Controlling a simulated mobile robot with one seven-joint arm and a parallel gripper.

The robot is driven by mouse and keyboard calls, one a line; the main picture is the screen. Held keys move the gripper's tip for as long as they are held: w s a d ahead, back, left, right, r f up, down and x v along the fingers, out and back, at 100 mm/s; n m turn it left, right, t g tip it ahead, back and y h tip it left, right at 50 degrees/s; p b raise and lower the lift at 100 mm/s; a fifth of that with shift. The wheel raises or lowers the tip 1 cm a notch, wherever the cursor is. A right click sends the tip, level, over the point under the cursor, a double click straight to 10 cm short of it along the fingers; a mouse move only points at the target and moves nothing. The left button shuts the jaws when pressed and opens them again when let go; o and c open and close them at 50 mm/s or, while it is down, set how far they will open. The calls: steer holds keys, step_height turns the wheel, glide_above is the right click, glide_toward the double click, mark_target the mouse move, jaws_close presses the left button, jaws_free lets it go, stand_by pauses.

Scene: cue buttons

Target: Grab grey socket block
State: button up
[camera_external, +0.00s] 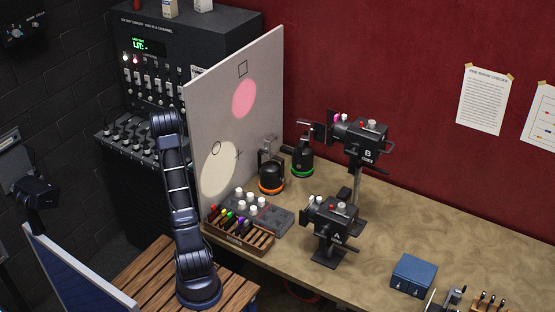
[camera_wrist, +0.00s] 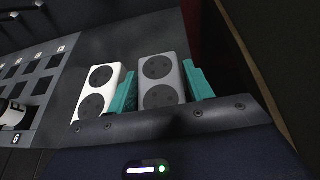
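The grey socket block (camera_wrist: 161,82) shows in the middle of the wrist view. It is a rounded slab with two round black sockets. A similar white block (camera_wrist: 97,94) stands close to its left. My gripper (camera_wrist: 160,90) is open, with one teal finger on each side of the grey block; the left finger lies between the two blocks. I cannot tell whether either finger touches the grey block. In the external view my gripper (camera_external: 163,122) is at the top of my raised arm, in front of the dark rack; its fingers do not show clearly.
The dark rack (camera_external: 160,50) carries faders and small pale items on top. A numbered panel (camera_wrist: 35,75) with a knob lies left in the wrist view. A pale upright board (camera_external: 235,110) stands right of my arm. The workbench (camera_external: 400,220) holds lamps and a rack of coloured pieces.

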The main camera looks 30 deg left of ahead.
steer(key=c, duration=0.6)
steer(key=shift+c, duration=0.2)
